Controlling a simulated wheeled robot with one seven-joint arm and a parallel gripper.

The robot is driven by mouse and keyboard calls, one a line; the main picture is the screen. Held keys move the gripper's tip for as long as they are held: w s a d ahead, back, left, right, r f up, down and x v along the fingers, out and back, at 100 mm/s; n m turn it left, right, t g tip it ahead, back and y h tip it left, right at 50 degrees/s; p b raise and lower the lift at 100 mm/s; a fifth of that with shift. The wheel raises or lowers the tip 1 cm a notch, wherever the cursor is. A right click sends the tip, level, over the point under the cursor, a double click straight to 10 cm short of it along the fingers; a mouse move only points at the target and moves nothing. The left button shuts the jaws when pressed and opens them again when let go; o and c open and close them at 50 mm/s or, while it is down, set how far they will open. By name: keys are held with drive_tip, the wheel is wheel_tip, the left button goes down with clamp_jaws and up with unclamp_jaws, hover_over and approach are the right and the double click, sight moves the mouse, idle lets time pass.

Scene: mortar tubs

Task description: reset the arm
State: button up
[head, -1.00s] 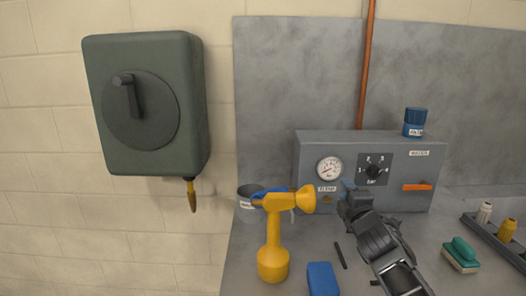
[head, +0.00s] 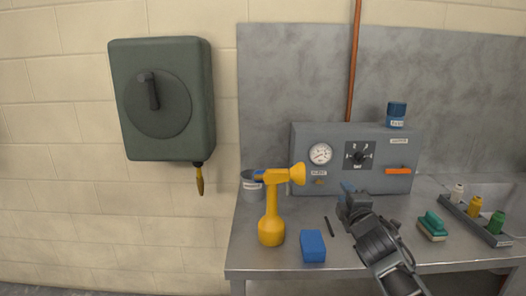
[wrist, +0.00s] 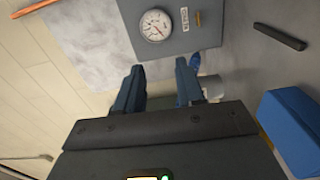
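My gripper (head: 347,188) is held above the metal bench, in front of the grey control box (head: 302,158). In the wrist view my gripper (wrist: 160,88) shows two dark blue fingers set apart, with nothing between them. The arm reaches in from the lower right of the head view. The wrist view also shows the box's round gauge (wrist: 155,25) beyond the fingertips.
A yellow drill-like tool (head: 271,215) stands left of my gripper, near a grey tub (head: 251,188). A blue block (head: 313,246), a dark marker (head: 329,227), a green brush (head: 433,226) and a bottle rack (head: 478,222) lie on the bench. A green hose reel (head: 163,100) hangs on the wall.

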drive_tip(key=s+a+f+m+y, duration=0.1)
drive_tip(key=s+a+f+m, duration=0.1)
drive_tip(key=s+a+f, duration=0.3)
drive_tip(key=s+a+f+m, duration=0.2)
drive_tip(key=s+f, duration=0.3)
drive_tip(key=s, duration=0.3)
drive_tip(key=s+a+f+m+g, duration=0.1)
drive_tip(key=s+f+m, duration=0.2)
drive_tip(key=s, duration=0.6)
drive_tip(key=s+a+f+m, duration=0.2)
drive_tip(key=s+f+m, duration=0.1)
drive_tip(key=s, duration=0.6)
drive_tip(key=s+d+r+m+g, duration=0.1)
drive_tip(key=s+d+m, duration=0.1)
drive_tip(key=s, duration=0.8)
drive_tip(key=s+d+r+m, duration=0.1)
drive_tip(key=s+d+m, duration=0.15)
drive_tip(key=s, duration=0.85)
drive_tip(key=s+d+r+m+g+h, duration=0.1)
drive_tip(key=s+d+r, duration=0.1)
drive_tip(key=s+r, duration=0.3)
drive_tip(key=s+d+r+m, duration=0.2)
drive_tip(key=s+r, duration=0.2)
drive_tip(key=s, duration=0.4)
wheel_tip(320, 180, down, 9)
drive_tip(key=b, duration=0.8)
drive_tip(key=shift+d+r+b, duration=0.2)
drive_tip(key=shift+b, duration=0.15)
drive_tip(key=shift+o, duration=0.3)
